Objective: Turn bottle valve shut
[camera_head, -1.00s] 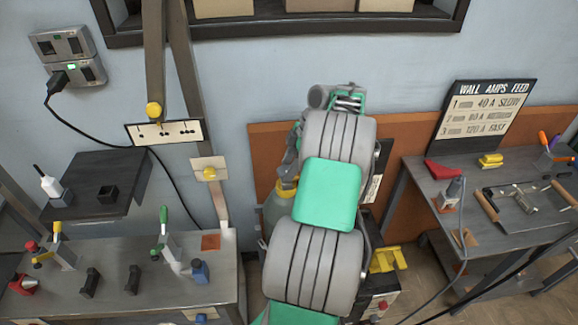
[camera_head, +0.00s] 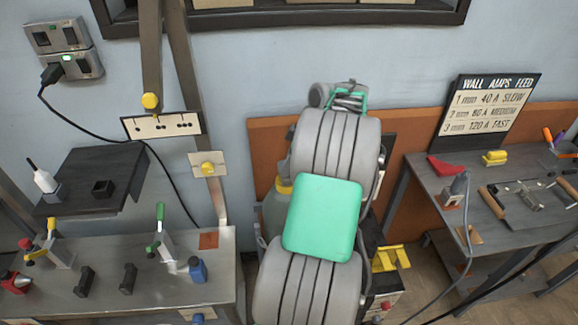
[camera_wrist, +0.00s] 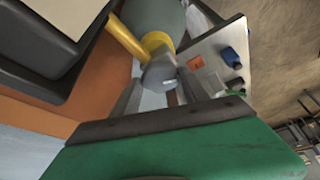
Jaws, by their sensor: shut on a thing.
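The gas bottle (camera_head: 273,212) is grey-green with a yellow collar (camera_head: 284,187). It stands against the orange panel, mostly hidden behind my arm in the head view. In the wrist view the bottle (camera_wrist: 152,14) shows at the top, with the yellow collar (camera_wrist: 157,41) below it. The grey rounded valve knob (camera_wrist: 160,74) sits beyond the collar, between the two fingers of my gripper (camera_wrist: 162,82). My gripper is shut on the knob. The head view hides the knob and fingers behind my arm. I cannot tell how far the valve is turned.
A left bench (camera_head: 60,302) holds clamps and small blocks. A right table (camera_head: 424,178) holds tools below a wall-amps sign (camera_head: 490,110). A yellow bracket (camera_head: 390,259) sits on a machine close right of my arm. A black cable (camera_head: 110,138) hangs along the wall at left.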

